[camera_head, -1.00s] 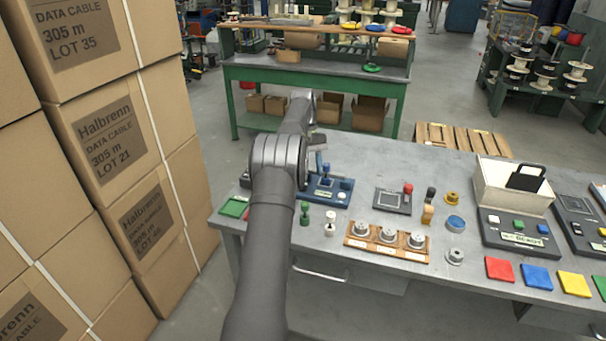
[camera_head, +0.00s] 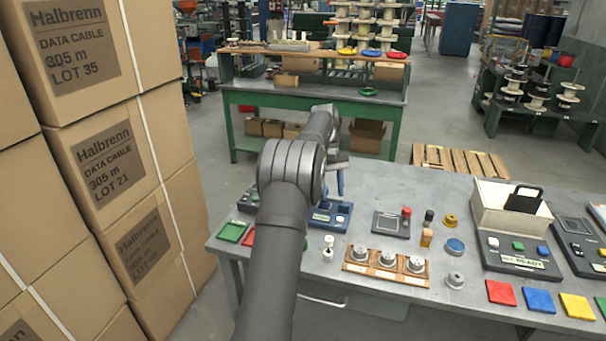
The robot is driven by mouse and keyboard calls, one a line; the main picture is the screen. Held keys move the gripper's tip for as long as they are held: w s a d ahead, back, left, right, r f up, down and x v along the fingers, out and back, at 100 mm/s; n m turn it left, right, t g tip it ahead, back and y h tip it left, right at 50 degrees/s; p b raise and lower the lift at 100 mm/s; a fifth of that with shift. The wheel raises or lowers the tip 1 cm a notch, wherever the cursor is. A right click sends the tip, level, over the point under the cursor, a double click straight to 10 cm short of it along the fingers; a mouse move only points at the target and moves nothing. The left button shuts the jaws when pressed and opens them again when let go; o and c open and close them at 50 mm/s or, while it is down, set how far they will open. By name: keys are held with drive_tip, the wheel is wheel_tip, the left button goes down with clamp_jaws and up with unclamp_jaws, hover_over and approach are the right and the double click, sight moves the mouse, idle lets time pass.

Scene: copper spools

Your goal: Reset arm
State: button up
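My arm (camera_head: 290,190) reaches up from the bottom of the view over the left part of the grey workbench (camera_head: 460,190). Its wrist end points away from the camera, above the blue device (camera_head: 338,216).
Green (camera_head: 233,231) and red squares sit left. Stacked cartons (camera_head: 110,150) stand close on the left.

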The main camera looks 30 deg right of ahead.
drive_tip(key=w+a+f, duration=0.1)
drive_tip(key=w+f, duration=0.1)
drive_tip(key=w, duration=0.1)
drive_tip(key=w+a+f, duration=0.2)
drive_tip(key=w, duration=0.2)
drive_tip(key=w+a+f, duration=0.2)
drive_tip(key=w+f, duration=0.1)
drive_tip(key=shift+w+a, duration=0.1)
drive_tip(key=shift+w, duration=0.1)
drive_tip(key=shift+f, duration=2)
